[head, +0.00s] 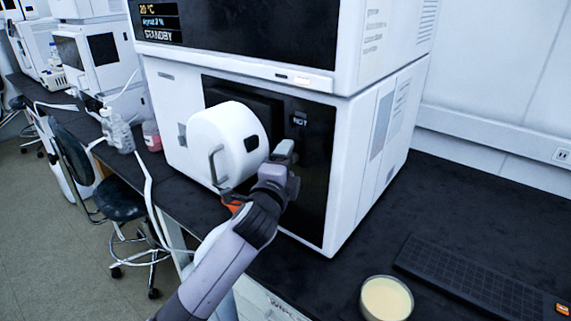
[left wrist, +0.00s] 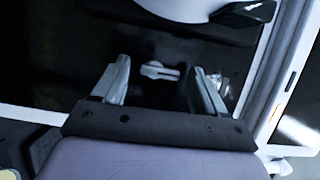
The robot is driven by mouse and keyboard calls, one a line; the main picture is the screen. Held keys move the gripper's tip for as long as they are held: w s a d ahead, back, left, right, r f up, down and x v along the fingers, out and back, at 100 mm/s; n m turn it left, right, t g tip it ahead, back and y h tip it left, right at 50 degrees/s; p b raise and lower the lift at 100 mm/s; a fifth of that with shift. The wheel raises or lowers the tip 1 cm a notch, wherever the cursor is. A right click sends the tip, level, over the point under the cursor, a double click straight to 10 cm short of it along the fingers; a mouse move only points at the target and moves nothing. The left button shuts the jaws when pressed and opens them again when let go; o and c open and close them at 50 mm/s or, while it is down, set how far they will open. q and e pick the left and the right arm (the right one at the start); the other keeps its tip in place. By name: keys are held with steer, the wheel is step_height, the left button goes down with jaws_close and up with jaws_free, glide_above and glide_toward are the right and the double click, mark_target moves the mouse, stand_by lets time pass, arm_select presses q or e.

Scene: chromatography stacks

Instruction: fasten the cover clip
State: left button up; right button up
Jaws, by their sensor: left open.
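The round white cover (head: 222,140) with a grey bar handle stands out from the dark front of the lower instrument (head: 312,190). Its edge also shows at the top of the left wrist view (left wrist: 182,8). My left gripper (head: 285,158) is at the cover's right side, close to the dark panel. In the left wrist view its fingers (left wrist: 161,68) are apart, with a small pale lever-like piece (left wrist: 160,71) between them, which looks like the clip. I cannot tell whether the fingers touch it. In the head view the gripper hides this spot. My right gripper is out of view.
A second instrument unit (head: 345,40) sits on top. A cup of pale contents (head: 386,298) and a dark keyboard (head: 485,282) are on the black bench at right. Bottles (head: 117,130) stand at left. A stool (head: 120,203) is on the floor. The bench right of the instrument is mostly clear.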

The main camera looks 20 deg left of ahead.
arm_select(q)
steer(key=s, duration=0.7)
steer(key=shift+d+b, duration=0.15)
steer(key=shift+b, duration=0.2)
steer(key=shift+s+f, duration=0.1)
steer(key=s+f+n+g+h, duration=0.1)
steer(key=s+f+n+g, duration=0.1)
steer(key=s+f, duration=0.35)
steer(key=s+f+n+g+h, duration=0.1)
steer(key=s+f+n, duration=0.15)
steer(key=f, duration=0.55)
steer(key=s+f+n+g+h, duration=0.1)
steer(key=s+f+n+g, duration=0.15)
steer(key=f, duration=0.35)
steer(key=s+a+f+n+g, duration=0.2)
steer(key=s+f+n, duration=0.6)
steer(key=s+f, duration=0.3)
steer(key=s, duration=0.4)
steer(key=shift+a, duration=0.1)
